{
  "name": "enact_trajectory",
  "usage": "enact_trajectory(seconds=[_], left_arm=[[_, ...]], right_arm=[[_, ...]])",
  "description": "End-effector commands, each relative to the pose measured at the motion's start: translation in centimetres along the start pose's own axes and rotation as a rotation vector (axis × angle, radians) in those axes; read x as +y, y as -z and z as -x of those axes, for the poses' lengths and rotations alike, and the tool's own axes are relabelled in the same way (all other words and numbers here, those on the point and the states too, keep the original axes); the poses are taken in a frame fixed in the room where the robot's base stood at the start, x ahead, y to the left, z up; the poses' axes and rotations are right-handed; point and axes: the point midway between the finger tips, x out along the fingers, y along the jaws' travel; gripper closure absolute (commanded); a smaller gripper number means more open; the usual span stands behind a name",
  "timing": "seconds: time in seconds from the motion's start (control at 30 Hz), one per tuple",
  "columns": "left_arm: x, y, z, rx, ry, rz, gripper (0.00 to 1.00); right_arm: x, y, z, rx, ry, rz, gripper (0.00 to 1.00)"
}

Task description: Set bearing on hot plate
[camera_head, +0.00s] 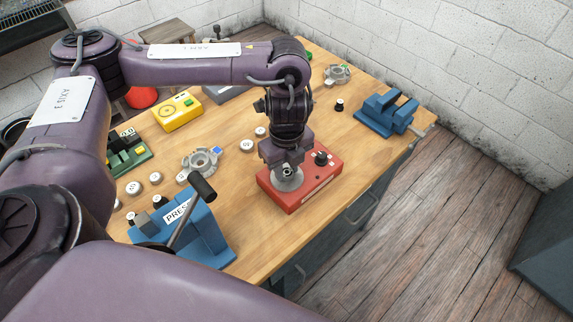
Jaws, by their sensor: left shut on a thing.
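The red hot plate (305,196) sits near the front edge of the wooden bench. It has a round grey heating disc (289,184) on its left part and a black knob (321,158) on its top right. My left gripper (288,166) points down over the disc. It is shut on the bearing (288,171), a small metal ring that the fingers partly hide. The bearing shows right above or on the disc; I cannot tell whether it touches. My right gripper is not in view.
A blue press (205,232) with a black-handled lever stands left of the hot plate. A blue vise (388,113) is at the right bench edge. A yellow box (177,112), a grey housing (200,163) and several small labelled discs lie behind. Bare wood lies between hot plate and vise.

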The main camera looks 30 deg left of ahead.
Motion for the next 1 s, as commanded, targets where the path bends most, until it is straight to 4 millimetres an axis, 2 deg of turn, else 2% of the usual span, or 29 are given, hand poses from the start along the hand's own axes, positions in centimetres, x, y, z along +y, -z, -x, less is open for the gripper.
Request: enact_trajectory(seconds=[0.47,0.5,0.7,1.0], left_arm=[[-0.02,0.01,-0.16,0.0,0.0,0.0,0.95],[-0.02,0.01,-0.18,0.0,0.0,0.0,0.71],[-0.03,0.0,-0.18,0.0,0.001,0.0,0.47],[-0.01,0.0,-0.19,0.0,0.0,0.0,0.47]], right_arm=[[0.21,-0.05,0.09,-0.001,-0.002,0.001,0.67],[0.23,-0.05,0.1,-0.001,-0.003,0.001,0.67],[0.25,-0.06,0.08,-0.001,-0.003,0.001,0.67],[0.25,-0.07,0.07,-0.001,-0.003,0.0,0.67]])
